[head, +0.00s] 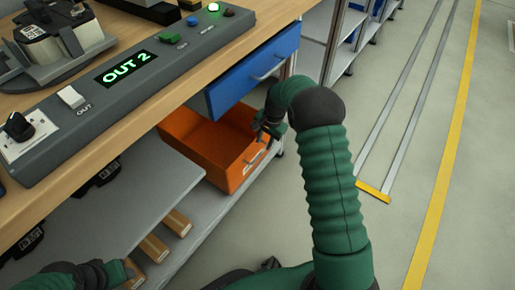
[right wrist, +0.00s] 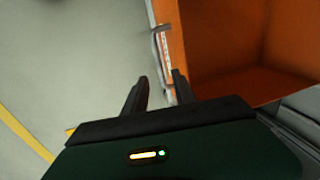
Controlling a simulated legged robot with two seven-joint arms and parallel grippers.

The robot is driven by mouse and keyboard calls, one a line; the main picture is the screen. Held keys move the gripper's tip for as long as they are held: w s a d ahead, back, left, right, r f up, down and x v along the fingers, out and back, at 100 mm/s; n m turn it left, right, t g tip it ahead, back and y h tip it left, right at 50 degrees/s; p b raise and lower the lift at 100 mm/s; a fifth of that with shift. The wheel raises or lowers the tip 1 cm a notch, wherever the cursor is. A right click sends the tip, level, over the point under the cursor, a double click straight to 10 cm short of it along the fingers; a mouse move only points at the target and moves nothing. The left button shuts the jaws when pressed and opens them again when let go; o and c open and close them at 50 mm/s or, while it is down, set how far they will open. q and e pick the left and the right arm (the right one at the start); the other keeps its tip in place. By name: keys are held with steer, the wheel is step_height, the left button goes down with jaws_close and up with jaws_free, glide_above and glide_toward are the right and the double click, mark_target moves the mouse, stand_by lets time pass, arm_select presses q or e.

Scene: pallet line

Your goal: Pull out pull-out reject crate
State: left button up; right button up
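The orange reject crate (head: 207,146) sits on the lower shelf under the bench, below the blue drawer, and its inside looks empty. A handle and a pale label are on its front wall. My right gripper (head: 263,132) is at the upper edge of that front. In the right wrist view, the two fingers (right wrist: 160,78) stand apart, with the crate's front wall and handle (right wrist: 161,48) running into the gap between them. Whether a finger touches is not clear. Part of my left arm shows at the lower left; its gripper's opening cannot be made out.
The blue drawer (head: 252,76) with a handle hangs just above the crate. The wooden bench top (head: 140,105) carries a control panel (head: 125,82) reading OUT 2. A grey shelf (head: 150,185) lies left of the crate.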

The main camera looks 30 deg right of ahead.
steer(key=f+b, duration=0.1)
steer(key=f, duration=0.1)
steer(key=f+b, duration=0.1)
steer(key=f, duration=0.1)
steer(key=w+f+b, duration=0.1)
steer(key=f+b, duration=0.1)
steer(key=f, duration=0.1)
steer(key=shift+w+a, duration=0.1)
steer(key=shift+a, duration=0.2)
steer(key=shift+r, duration=0.1)
jaws_close()
stand_by(0.8)
